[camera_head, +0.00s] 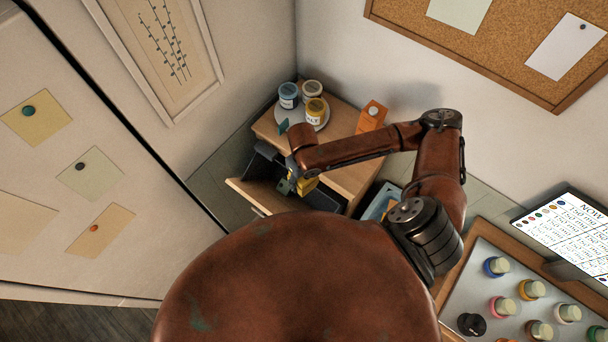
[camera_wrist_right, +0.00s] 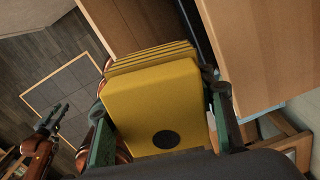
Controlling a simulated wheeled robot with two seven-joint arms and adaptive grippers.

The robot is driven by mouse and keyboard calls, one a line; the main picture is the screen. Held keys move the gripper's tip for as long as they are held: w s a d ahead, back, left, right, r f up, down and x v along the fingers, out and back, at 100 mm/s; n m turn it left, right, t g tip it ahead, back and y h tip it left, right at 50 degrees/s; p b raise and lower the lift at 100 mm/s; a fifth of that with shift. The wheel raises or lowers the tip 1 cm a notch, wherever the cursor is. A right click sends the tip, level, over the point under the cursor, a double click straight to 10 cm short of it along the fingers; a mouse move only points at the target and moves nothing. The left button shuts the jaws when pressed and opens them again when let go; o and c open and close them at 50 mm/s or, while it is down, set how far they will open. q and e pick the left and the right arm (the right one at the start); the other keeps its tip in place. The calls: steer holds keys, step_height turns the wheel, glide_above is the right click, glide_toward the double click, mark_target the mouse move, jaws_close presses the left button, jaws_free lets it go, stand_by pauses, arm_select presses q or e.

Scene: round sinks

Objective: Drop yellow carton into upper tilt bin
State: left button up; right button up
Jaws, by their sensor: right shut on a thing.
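The yellow carton (camera_head: 308,182) is small and partly hidden behind my right arm in the head view. In the right wrist view the carton (camera_wrist_right: 155,100) shows a black round spot and a ridged far end. My right gripper (camera_wrist_right: 160,125) is shut on it, one green finger on each side. The upper tilt bin (camera_head: 250,194) is tilted open, with a dark inside, and the carton is over or beside its right part; its height there is unclear. My left gripper (camera_wrist_right: 54,117) shows small in the right wrist view, fingers apart and empty.
A round tray with several jars (camera_head: 315,107) and an orange card (camera_head: 372,115) are on the wooden cabinet top (camera_head: 345,150). A blue item (camera_head: 380,203) lies right of the cabinet. A rack of coloured bottles (camera_head: 500,290) is at lower right.

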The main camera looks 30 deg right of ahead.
steer(key=shift+s+r+n+p, duration=0.1)
steer(key=shift+n+p, duration=0.1)
steer(key=shift+n, duration=0.4)
steer(key=shift+s+r+n+p, duration=0.1)
steer(key=shift+n+p, duration=0.05)
steer(key=shift+n, duration=0.45)
steer(key=shift+f+b, duration=0.45)
steer(key=shift+f, duration=0.65)
step_height(320, 180, down, 13)
steer(key=b, duration=1.3)
steer(key=shift+d, duration=0.1)
steer(key=o, duration=1.2)
steer(key=shift+r, duration=0.1)
step_height(320, 180, up, 12)
steer(key=shift+f, duration=0.1)
